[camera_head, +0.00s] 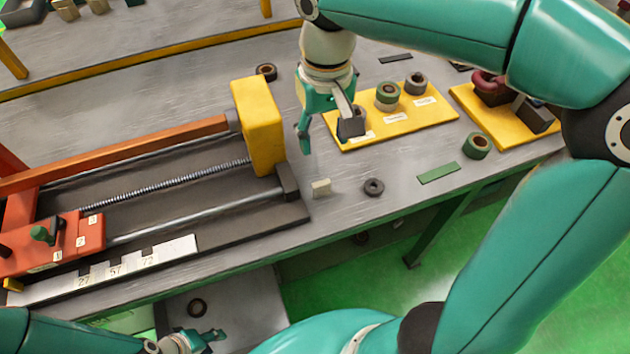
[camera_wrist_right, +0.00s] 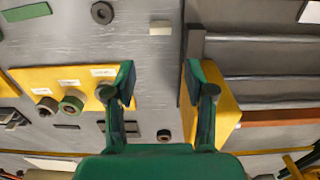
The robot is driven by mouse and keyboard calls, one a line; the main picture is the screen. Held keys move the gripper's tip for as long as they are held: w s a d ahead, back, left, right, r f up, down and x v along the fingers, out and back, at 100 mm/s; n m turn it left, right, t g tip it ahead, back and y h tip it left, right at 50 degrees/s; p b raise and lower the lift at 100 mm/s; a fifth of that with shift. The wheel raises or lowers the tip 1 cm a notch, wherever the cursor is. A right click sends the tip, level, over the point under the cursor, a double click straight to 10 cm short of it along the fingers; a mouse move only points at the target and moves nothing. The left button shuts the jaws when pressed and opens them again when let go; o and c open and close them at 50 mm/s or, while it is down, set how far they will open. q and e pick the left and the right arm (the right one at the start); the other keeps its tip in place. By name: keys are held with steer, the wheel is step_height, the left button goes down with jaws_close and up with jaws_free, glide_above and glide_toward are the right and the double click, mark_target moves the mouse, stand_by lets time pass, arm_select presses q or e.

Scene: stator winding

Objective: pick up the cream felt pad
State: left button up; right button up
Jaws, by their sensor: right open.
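The cream felt pad (camera_head: 321,188) is a small pale block on the grey bench, just right of the dark end of the winding machine. In the right wrist view the pad (camera_wrist_right: 160,28) lies near the top, beyond the fingertips and roughly in line with the gap between them. My right gripper (camera_head: 328,132) is open and empty, above the bench and behind the pad in the head view. It also shows open in the wrist view (camera_wrist_right: 160,84). My left gripper (camera_head: 212,338) is low at the bottom left, far from the pad; its jaws are too small to read.
A dark ring (camera_head: 373,187) lies right of the pad, and a green strip (camera_head: 438,173) further right. A yellow board (camera_head: 432,122) with spools stands behind. The machine's yellow block (camera_head: 259,125) rises left of my right gripper. The bench's front edge is near the pad.

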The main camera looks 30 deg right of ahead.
mark_target(321, 184)
step_height(321, 184, down, 10)
steer(key=shift+s+f+b, duration=0.15)
steer(key=shift+f+b, duration=0.05)
steer(key=shift+b, duration=0.2)
steer(key=shift+w+f, duration=0.2)
steer(key=shift+f, duration=2.6)
steer(key=c, duration=0.6)
steer(key=shift+r, duration=0.15)
